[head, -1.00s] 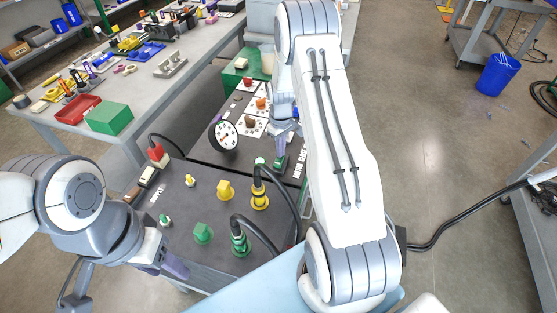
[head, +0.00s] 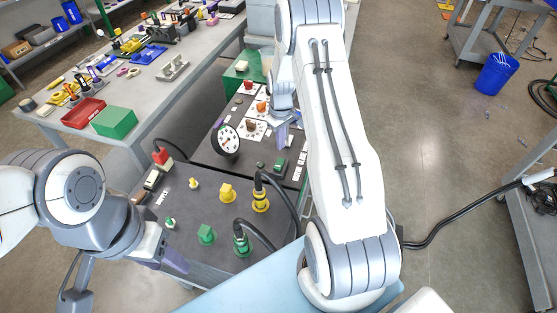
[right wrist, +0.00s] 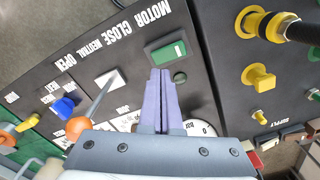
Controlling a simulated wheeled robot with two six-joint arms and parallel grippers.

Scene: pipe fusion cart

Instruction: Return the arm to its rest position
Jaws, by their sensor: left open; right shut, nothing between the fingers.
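My right gripper (head: 283,138) reaches over the far part of the dark control panel (head: 222,205). In the right wrist view its purple fingers (right wrist: 163,78) are shut together with nothing between them. The fingertips appear beside a green rocker switch (right wrist: 168,50) and a small dark green round button (right wrist: 180,77); I cannot tell the gap to the panel. A lever with an orange ball knob (right wrist: 78,127) is left of the fingers. My left gripper (head: 172,262) hangs at the panel's near left edge, open; its fingertips are partly hidden.
Yellow (head: 261,200) and green (head: 242,240) connectors with black hoses stand on the panel. A round gauge (head: 226,139) rises at its left side. A grey workbench (head: 60,130) with a red tray (head: 83,113) stands left.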

